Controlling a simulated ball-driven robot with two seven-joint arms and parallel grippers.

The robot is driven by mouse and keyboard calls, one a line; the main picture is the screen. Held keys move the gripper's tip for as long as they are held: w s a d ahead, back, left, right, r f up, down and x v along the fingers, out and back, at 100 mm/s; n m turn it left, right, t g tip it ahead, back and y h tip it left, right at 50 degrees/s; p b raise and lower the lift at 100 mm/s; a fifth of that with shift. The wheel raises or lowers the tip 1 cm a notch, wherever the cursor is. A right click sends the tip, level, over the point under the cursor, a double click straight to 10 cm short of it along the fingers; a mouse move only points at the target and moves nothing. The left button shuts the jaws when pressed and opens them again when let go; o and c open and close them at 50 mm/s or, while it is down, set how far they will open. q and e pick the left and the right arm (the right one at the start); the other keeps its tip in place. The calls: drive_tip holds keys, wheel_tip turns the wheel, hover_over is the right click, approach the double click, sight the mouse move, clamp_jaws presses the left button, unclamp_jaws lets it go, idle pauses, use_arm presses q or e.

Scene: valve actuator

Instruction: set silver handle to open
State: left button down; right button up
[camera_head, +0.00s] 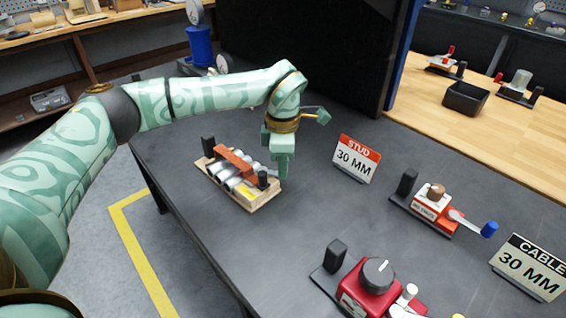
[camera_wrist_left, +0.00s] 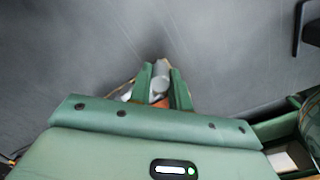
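A wooden board (camera_head: 252,201) on the dark table carries a valve assembly with silver cylinders (camera_head: 228,178), an orange bar (camera_head: 234,160) and black end pieces. My left gripper (camera_head: 282,172) points down at the right end of this assembly. In the left wrist view its fingers (camera_wrist_left: 162,72) stand apart, with a silver rounded part (camera_wrist_left: 161,76) and some orange between or beyond them. I cannot tell whether they touch it. Another silver handle (camera_head: 463,219) with a blue knob sits on a red and white valve (camera_head: 432,206) at the right. My right gripper is not in view.
A "STUD 30 MM" sign (camera_head: 356,159) stands right of the gripper. A red unit with a black knob (camera_head: 377,276) is at the front, and a "CABLE 30 MM" sign (camera_head: 530,267) at the right. The table between the board and the red unit is clear.

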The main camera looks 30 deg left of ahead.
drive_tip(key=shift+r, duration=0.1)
